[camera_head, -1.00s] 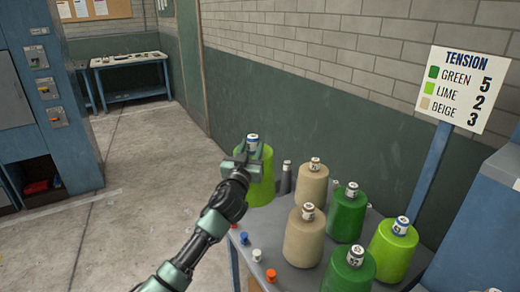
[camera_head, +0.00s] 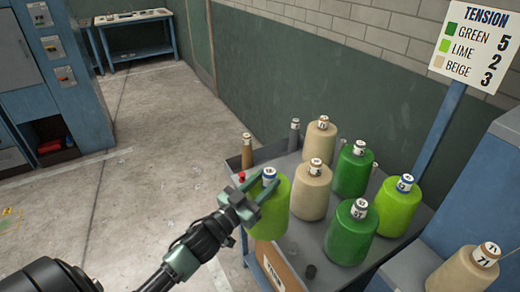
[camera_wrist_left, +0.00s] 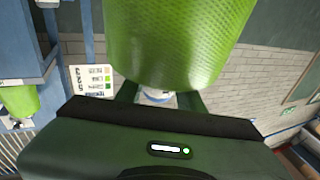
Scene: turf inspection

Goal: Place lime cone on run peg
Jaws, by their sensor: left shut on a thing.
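My left gripper (camera_head: 255,197) is shut on a lime cone (camera_head: 272,212), at its narrow white-and-blue top. The cone hangs upright over the near left part of the grey cart (camera_head: 320,240); I cannot tell whether its base touches. The left wrist view shows the lime cone (camera_wrist_left: 175,40) large, with the fingers (camera_wrist_left: 155,97) around its top. A brown peg (camera_head: 247,152) and a grey peg (camera_head: 294,135) stand at the cart's back left. I cannot tell which peg is the run peg. My right gripper is out of view.
Beside the held cone stand beige cones (camera_head: 312,192), green cones (camera_head: 352,172) and another lime cone (camera_head: 397,207). A sign (camera_head: 475,45) reads green 5, lime 2, beige 3. Another beige cone (camera_head: 465,275) stands at lower right. The floor to the left is clear.

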